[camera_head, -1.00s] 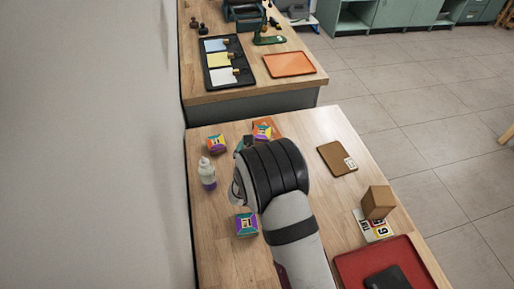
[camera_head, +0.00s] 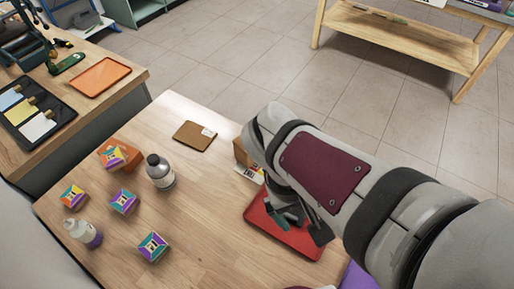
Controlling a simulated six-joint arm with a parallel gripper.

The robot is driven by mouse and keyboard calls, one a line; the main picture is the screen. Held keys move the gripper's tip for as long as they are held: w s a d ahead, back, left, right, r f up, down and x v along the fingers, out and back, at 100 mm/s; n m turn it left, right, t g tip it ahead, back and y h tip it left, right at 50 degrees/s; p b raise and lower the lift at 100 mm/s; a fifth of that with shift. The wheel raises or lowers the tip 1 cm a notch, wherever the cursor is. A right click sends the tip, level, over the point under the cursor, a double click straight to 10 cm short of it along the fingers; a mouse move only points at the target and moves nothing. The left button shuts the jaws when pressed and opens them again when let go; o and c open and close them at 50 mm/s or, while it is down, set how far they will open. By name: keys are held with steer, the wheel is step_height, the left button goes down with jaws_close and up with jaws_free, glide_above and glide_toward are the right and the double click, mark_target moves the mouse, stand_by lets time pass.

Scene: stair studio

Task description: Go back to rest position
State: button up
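My gripper (camera_head: 294,220) hangs over the red tray (camera_head: 272,237) at the right of the near table. Its fingers are small and partly hidden by my arm, so I cannot tell if they are open or shut. A dark shape beside them may be a finger or the dark item on the tray. No held object can be made out. My arm reaches in from the lower right and covers the tray's right side.
A grey bottle (camera_head: 160,173), white bottle (camera_head: 83,233), patterned cubes (camera_head: 123,201), an orange tray with a cube (camera_head: 120,155) and a brown pad (camera_head: 194,136) stand on the table. A brown box (camera_head: 242,153) is partly behind my arm.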

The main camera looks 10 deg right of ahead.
steer(key=s+a+m+y, duration=0.4)
steer(key=a+m+y, duration=0.1)
steer(key=a+m, duration=0.1)
steer(key=shift+s+a+r+t, duration=0.3)
steer(key=shift+a, duration=0.25)
steer(key=shift+w, duration=0.15)
stand_by(0.8)
